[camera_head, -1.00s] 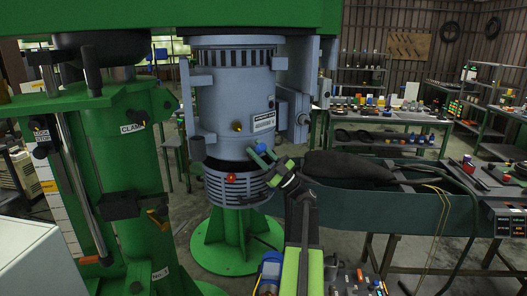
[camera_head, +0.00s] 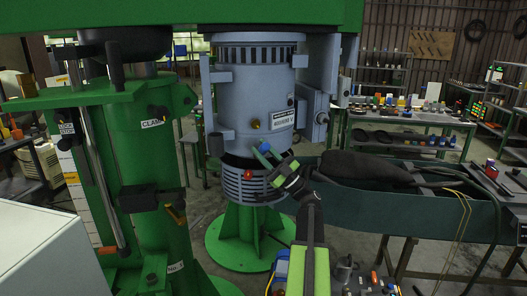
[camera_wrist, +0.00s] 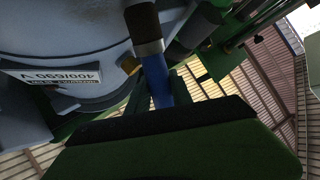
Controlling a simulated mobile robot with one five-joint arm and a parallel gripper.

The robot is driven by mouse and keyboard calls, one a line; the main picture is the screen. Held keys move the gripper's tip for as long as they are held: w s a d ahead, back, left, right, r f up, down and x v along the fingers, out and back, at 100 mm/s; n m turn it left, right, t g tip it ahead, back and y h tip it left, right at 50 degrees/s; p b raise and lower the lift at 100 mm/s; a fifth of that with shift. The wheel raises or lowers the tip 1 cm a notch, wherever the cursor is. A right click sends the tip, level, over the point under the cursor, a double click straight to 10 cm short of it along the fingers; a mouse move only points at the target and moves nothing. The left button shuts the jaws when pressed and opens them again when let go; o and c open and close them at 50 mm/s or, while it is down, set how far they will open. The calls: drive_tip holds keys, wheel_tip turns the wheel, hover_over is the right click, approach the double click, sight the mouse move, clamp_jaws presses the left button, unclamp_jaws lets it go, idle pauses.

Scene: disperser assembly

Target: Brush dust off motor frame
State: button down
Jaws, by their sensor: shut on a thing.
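The motor frame (camera_head: 245,95) is a large grey-blue upright cylinder, with slots near its top and a label on its side. A dark band and a ribbed grey section are below. My gripper (camera_head: 277,165), with green fingers, is in front of the motor's lower right side. It is shut on a brush, whose blue part (camera_head: 264,147) shows at the fingertips. I cannot tell whether the brush touches the frame. No dust is clearly visible.
A green press column (camera_head: 155,190) with a clamp stands left of the motor. A dark green trough (camera_head: 400,200) holding a black bundle lies to the right. A bench (camera_head: 410,118) with parts stands behind. A white box (camera_head: 40,250) fills the lower left corner.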

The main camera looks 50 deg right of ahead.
drive_tip(key=s+a, duration=0.3)
drive_tip(key=s, duration=0.2)
drive_tip(key=shift+s, duration=0.15)
drive_tip(key=shift+s+a, duration=0.4)
drive_tip(key=shift+s, duration=0.25)
drive_tip(key=shift+s+a, duration=0.4)
drive_tip(key=shift+s, duration=0.2)
drive_tip(key=shift+w, duration=0.1)
drive_tip(key=shift+y, duration=0.3)
drive_tip(key=shift+w+d, duration=0.65)
drive_tip(key=shift+w, duration=0.4)
drive_tip(key=shift+w+d, duration=0.65)
drive_tip(key=shift+w, duration=0.45)
drive_tip(key=shift+w+d, duration=0.65)
drive_tip(key=shift+w, duration=0.4)
drive_tip(key=shift+w+d, duration=0.5)
drive_tip(key=shift+w, duration=0.3)
